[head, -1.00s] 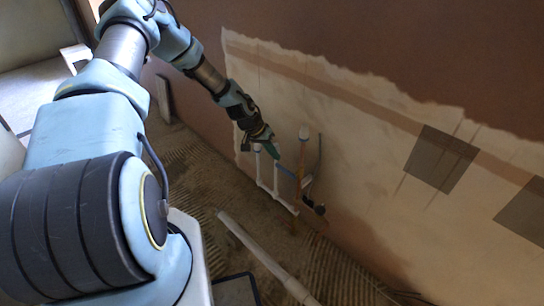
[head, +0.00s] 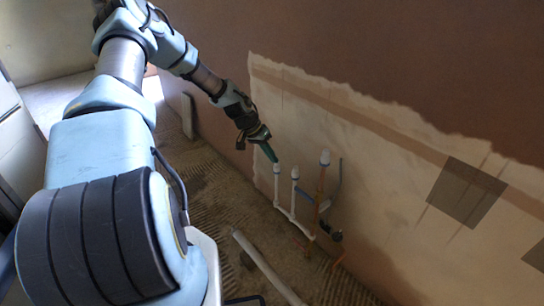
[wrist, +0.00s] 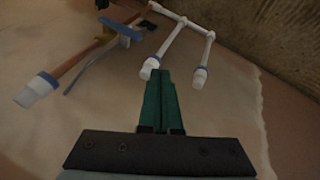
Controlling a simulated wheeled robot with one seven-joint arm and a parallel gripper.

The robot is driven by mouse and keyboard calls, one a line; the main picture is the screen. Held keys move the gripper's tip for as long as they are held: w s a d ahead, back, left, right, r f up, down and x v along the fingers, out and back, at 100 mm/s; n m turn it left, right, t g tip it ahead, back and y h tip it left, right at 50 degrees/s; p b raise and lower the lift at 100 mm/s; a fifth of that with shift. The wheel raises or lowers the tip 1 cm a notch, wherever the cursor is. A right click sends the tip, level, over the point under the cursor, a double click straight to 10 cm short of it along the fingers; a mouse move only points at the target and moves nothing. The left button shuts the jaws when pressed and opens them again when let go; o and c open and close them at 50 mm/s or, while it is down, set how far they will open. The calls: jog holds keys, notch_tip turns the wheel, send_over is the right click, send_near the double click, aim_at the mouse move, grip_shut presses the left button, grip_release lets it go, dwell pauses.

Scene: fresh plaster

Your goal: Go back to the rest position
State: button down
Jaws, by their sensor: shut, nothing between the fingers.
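My gripper (head: 269,153) has green fingers that are closed together with nothing between them. In the head view it hangs at the end of my arm, in front of the wall and just above and left of the white capped pipes (head: 277,186). In the wrist view the shut fingers (wrist: 160,103) point toward the white pipes (wrist: 172,42), with one pipe end close to the left of the fingertips. Whether they touch cannot be told.
A copper pipe (head: 319,200) with a white cap rises beside the white pipes, with a blue pipe piece near it. A loose pale pipe (head: 262,262) lies on the ridged floor. Dark square patches (head: 466,192) mark the partly plastered wall.

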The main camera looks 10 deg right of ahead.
jog(key=shift+r, duration=0.1)
jog(key=s+a+r+n+t+y, duration=0.2)
jog(key=s+a+r+n+y, duration=0.45)
jog(key=s+a+r, duration=1.65)
notch_tip(320, 180, up, 17)
jog(key=w+n+h+p, duration=0.1)
jog(key=p, duration=1.5)
jog(key=shift+f+n, duration=0.2)
jog(key=shift+n, duration=0.15)
